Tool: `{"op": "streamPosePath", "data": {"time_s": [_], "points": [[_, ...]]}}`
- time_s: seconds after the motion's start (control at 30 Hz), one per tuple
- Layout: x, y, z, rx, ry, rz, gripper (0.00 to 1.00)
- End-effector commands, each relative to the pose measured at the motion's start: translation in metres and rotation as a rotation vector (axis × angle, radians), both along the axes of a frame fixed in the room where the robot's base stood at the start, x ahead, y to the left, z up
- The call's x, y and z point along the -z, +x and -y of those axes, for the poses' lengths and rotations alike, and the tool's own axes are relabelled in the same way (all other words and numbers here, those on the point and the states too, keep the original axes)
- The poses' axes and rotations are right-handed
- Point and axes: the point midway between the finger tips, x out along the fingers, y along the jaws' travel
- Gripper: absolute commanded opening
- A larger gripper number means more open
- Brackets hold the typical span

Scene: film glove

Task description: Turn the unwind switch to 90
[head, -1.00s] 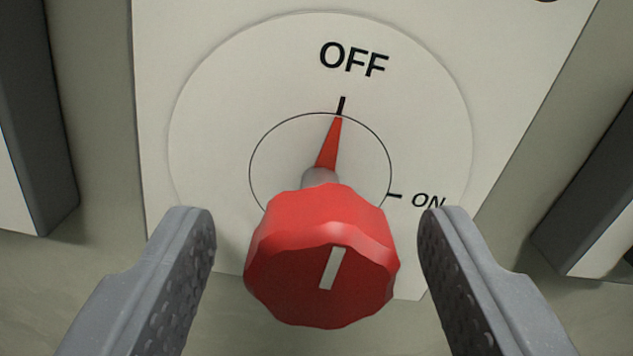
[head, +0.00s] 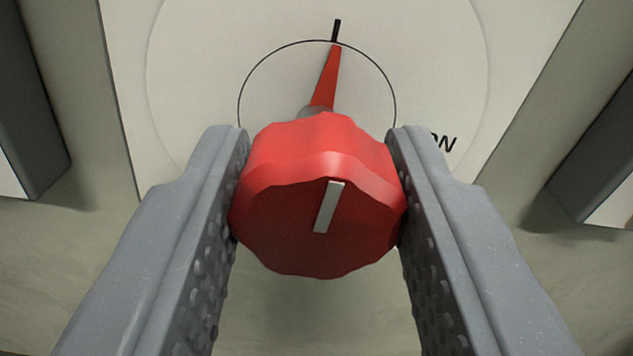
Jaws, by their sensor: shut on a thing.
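The unwind switch is a red faceted knob (head: 318,205) on a short grey shaft, with a white line on its face. A red pointer (head: 327,78) behind it points up to the black tick at the top of the pale dial plate (head: 190,60). The ON label (head: 442,142) at the right is partly hidden by the right finger. The OFF label is out of the frame. My gripper (head: 318,190) is shut on the knob, with one textured grey finger against its left side and one against its right.
Dark raised blocks stand at the left edge (head: 30,110) and the right edge (head: 600,150), apart from my fingers.

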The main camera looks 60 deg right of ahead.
Motion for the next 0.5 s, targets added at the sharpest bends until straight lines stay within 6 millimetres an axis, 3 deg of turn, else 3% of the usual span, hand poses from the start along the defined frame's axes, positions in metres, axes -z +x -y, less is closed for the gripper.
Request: {"op": "streamPosePath", "data": {"time_s": [0.5], "points": [[-0.0016, 0.0009, -0.0024, -0.004, 0.256, 0.293, 0.11]]}}
